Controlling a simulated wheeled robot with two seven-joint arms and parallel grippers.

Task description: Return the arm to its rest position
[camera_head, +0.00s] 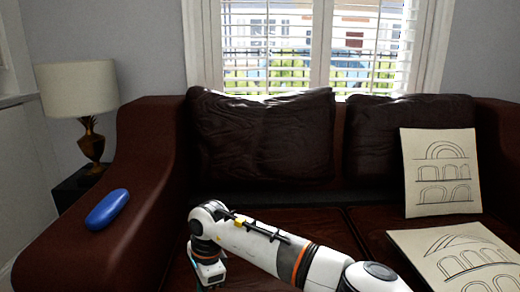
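A white arm of mine with dark joints and orange bands comes in from the bottom right and reaches left over the sofa seat. I take it as my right arm. Its end bends down at the left, where the wrist and part of my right gripper (209,273) show near the bottom edge. The fingertips are not clear, so I cannot tell whether it is open or shut, or whether it holds anything. My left gripper is not in view.
A dark red leather sofa (140,215) fills the middle. A blue rounded object (107,209) lies on its left armrest. Two cards with arch drawings, one leaning (440,205) and one flat (407,244), are at right. A lamp (77,90) stands at left.

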